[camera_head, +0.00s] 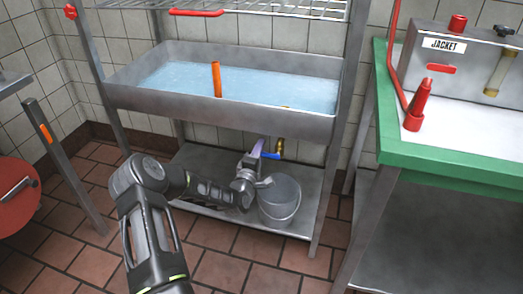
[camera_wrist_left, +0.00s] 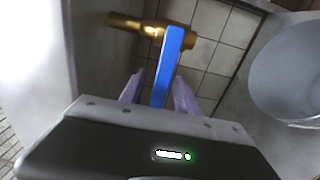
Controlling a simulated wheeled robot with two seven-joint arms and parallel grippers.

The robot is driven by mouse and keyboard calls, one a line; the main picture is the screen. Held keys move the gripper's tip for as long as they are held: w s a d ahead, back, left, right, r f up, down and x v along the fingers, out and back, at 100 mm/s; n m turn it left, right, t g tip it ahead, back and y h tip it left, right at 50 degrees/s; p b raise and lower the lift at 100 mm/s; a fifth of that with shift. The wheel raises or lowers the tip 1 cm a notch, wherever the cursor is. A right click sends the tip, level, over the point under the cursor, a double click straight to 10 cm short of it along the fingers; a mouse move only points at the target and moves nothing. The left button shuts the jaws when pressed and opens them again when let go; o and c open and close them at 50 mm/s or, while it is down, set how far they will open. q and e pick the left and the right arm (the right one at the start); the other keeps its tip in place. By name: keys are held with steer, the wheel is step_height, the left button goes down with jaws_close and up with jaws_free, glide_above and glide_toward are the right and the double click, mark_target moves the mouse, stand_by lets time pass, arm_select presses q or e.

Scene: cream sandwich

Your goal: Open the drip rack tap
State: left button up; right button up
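The drip rack tap is a brass valve (camera_wrist_left: 150,27) with a flat blue lever (camera_wrist_left: 170,58). In the head view the brass tap (camera_head: 280,146) hangs under the rack's basin, and the blue lever (camera_head: 271,155) shows beside my left gripper (camera_head: 257,160). In the left wrist view my left gripper (camera_wrist_left: 160,86) has its pale purple fingers on either side of the lever's lower end. A gap shows between the left finger and the lever; the right finger is very close to it, and contact cannot be told. My right gripper is not in view.
A grey bucket (camera_head: 280,203) stands on the lower shelf (camera_head: 210,165), close to my left gripper; it also shows in the left wrist view (camera_wrist_left: 290,75). The basin (camera_head: 130,93) above holds bluish liquid and an orange pipe (camera_head: 216,78). A green-edged table (camera_head: 450,180) stands at right.

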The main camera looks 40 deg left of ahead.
arm_select(q)
steer(key=shift+w+a, duration=0.25)
steer(key=shift+w, duration=0.45)
jaws_close()
stand_by(1.0)
